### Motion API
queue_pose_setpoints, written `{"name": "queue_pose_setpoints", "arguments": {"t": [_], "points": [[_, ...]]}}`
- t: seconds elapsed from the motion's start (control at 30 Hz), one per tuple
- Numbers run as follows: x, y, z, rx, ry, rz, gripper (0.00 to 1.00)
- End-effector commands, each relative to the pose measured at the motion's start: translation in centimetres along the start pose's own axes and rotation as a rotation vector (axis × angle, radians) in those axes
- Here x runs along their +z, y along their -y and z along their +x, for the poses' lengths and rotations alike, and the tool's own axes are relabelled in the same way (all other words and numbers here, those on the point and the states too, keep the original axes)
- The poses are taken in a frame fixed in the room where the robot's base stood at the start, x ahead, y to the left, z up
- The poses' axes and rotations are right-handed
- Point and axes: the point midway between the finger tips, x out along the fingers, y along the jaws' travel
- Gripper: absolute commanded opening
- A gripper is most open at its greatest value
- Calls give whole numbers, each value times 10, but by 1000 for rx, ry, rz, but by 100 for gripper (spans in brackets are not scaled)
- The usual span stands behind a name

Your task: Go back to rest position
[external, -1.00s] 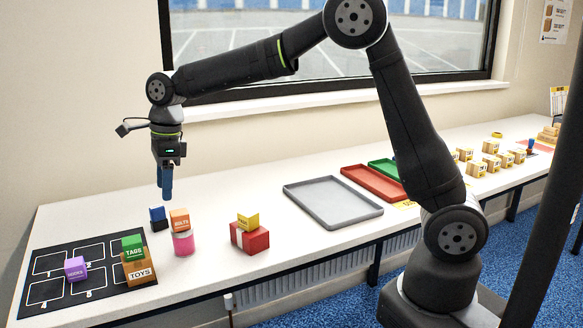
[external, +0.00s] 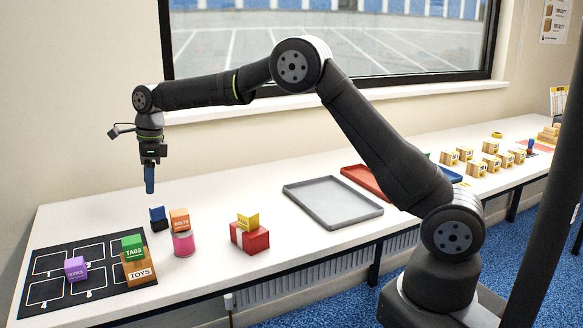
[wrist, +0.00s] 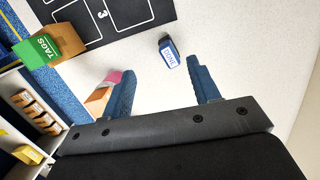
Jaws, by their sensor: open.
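My gripper (external: 149,187) hangs above the left part of the white table, pointing down, clear of every object. In the wrist view its two blue fingers (wrist: 163,90) stand wide apart with nothing between them. Below and beyond it is a small dark blue block (external: 158,219), which shows in the wrist view (wrist: 170,56). An orange box (external: 180,219) sits on a pink can (external: 184,244) just right of the blue block.
A black numbered mat (external: 50,258) bears a purple cube (external: 75,268) and a green TAGS box (external: 133,246) on a TOYS box (external: 141,272). A yellow box (external: 248,221) tops a red one (external: 250,239). Grey (external: 333,203) and red (external: 366,180) trays lie right.

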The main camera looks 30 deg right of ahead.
Motion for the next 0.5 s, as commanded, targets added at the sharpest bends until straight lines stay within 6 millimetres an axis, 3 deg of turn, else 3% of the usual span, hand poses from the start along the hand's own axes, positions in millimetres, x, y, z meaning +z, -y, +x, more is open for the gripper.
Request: {"name": "queue_pose_setpoints", "arguments": {"t": [0.17,0.5], "points": [[-1,26,15,0,-1,11,56],[49,4,57,-1,-1,7,56]]}}
